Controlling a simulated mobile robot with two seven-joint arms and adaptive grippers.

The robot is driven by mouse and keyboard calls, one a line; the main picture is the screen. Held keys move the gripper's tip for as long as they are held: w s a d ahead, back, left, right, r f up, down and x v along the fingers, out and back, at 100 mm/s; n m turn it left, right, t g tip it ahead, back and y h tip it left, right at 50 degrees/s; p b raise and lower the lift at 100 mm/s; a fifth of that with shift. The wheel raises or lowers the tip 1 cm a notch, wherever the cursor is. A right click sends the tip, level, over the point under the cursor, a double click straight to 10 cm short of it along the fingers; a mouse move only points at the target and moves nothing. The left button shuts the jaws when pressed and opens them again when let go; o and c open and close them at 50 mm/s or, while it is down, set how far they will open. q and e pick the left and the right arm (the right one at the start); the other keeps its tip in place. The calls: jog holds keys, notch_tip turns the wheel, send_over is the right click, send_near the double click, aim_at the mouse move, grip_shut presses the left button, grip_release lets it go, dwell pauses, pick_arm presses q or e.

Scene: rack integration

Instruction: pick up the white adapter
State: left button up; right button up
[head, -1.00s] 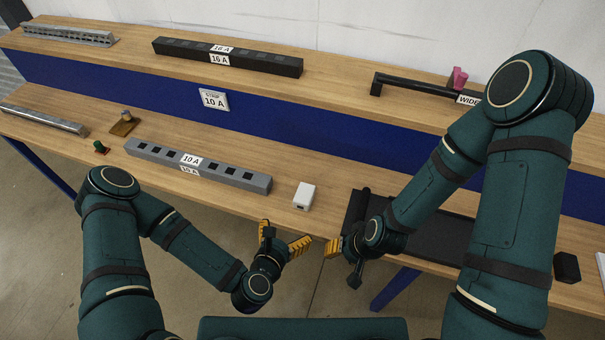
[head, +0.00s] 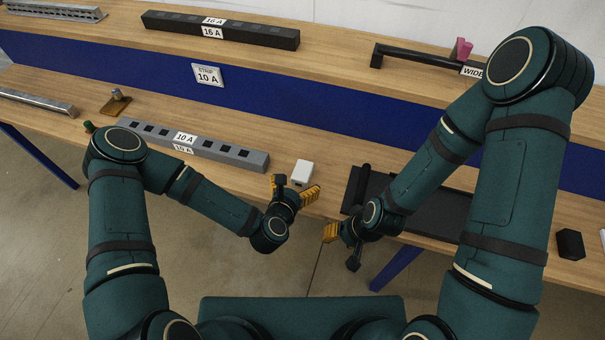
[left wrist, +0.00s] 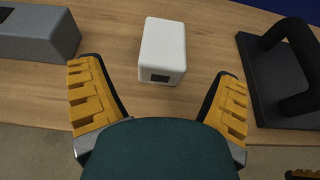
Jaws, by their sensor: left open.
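The white adapter (head: 301,172) is a small white block on the front part of the lower wooden shelf, right of the grey 10 A strip. In the left wrist view the adapter (left wrist: 162,50) lies flat, with a dark socket in its near face. My left gripper (head: 296,186) is open and empty just in front of it. In the left wrist view its yellow fingers (left wrist: 160,96) stand apart, one to each side of the adapter's near end, not touching it. My right gripper (head: 340,238) is in front of the shelf edge at the black tray; its opening is unclear.
The grey 10 A strip (head: 205,149) lies left of the adapter. A black tray with a handle (head: 433,207) lies to the right. A black block (head: 569,244) sits further right. Bare wood surrounds the adapter.

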aim_at(299, 182)
pick_arm(q)
jog(key=x, duration=0.4)
jog(key=shift+d, duration=0.15)
jog(key=c, duration=1.3)
jog(key=shift+c, duration=0.2)
